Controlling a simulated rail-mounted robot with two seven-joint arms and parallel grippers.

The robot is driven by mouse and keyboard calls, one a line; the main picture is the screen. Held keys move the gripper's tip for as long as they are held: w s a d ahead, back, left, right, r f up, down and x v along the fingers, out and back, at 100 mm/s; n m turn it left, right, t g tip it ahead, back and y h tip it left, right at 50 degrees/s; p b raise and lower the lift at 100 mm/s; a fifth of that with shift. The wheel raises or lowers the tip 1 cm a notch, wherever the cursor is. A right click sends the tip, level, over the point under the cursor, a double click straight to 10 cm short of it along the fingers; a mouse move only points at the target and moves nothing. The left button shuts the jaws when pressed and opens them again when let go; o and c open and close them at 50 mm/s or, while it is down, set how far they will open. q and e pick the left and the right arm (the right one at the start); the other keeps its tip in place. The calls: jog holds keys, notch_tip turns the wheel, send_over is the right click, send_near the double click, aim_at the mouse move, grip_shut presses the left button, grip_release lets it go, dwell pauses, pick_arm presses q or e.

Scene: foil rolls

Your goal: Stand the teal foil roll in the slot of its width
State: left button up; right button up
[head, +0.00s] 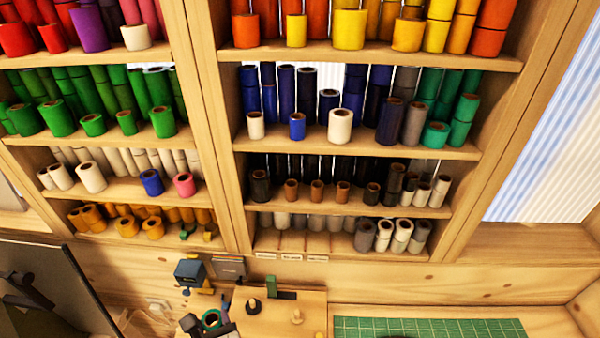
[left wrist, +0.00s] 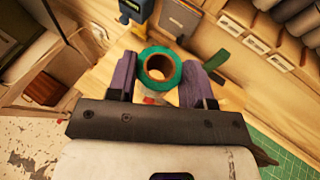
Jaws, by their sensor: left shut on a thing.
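The teal foil roll (left wrist: 160,50) is a short teal ring around a brown core with an open hole, its end facing the left wrist camera. My left gripper (left wrist: 161,80) is shut on it, with a purple-grey finger on each side. In the head view the roll (head: 206,314) and left gripper (head: 209,319) are low at the bottom, in front of the wooden worktop and below the shelves. Bare spaces (head: 291,240) on the lowest middle shelf sit behind small white labels (head: 291,257); their widths are hard to judge. My right gripper is not in view.
Shelves above hold many coloured rolls. Grey and white rolls (head: 383,236) stand right of the bare spaces. A blue-grey box (head: 190,272), a dark green block (head: 282,294) and small pegs (head: 254,305) are near the worktop. A green cutting mat (head: 430,327) lies at right.

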pick_arm(q)
jog(key=r, duration=0.1)
jog(key=w+r, duration=0.1)
jog(key=r+p, duration=0.1)
jog(key=r, duration=0.1)
jog(key=shift+w+d+r, duration=0.1)
jog(key=shift+w+d, duration=0.15)
jog(key=shift+a, duration=0.1)
